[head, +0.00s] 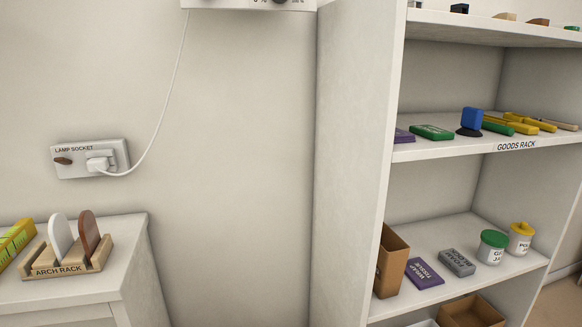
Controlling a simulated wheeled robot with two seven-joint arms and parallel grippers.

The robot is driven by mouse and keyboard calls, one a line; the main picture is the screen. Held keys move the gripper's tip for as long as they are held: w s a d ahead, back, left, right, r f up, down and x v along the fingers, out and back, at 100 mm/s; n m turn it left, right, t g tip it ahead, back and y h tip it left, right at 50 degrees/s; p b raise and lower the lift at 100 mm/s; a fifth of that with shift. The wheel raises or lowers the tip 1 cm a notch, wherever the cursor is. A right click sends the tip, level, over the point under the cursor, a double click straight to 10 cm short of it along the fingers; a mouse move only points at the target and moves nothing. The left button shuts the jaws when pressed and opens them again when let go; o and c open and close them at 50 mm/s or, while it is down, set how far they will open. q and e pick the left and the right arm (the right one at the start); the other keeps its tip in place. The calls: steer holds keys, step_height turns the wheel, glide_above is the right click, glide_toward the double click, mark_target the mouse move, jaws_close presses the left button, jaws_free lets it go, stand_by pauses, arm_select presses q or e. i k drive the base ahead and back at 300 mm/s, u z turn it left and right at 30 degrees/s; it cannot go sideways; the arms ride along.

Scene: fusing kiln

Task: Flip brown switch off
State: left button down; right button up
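A brown switch (62,161) sits at the left end of a white wall plate labelled "LAMP SOCKET" (118,152). It is a small rocker or lever, seen at an angle; I cannot tell from its look whether it is on or off. A white plug (98,164) is in the socket to its right, with a white cord (160,128) running up to a white box (250,4) cut off at the top edge. Neither of my grippers shows in the head view.
Below the socket, a white cabinet (135,240) holds a wooden arch rack (68,268) with a white and a brown piece. At right, a goods rack (350,150) holds jars, boxes and tools. The wall between them is bare.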

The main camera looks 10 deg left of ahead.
mark_target(63, 161)
steer(key=z, duration=2.05)
steer(key=k, duration=0.85)
steer(key=u, duration=1.8)
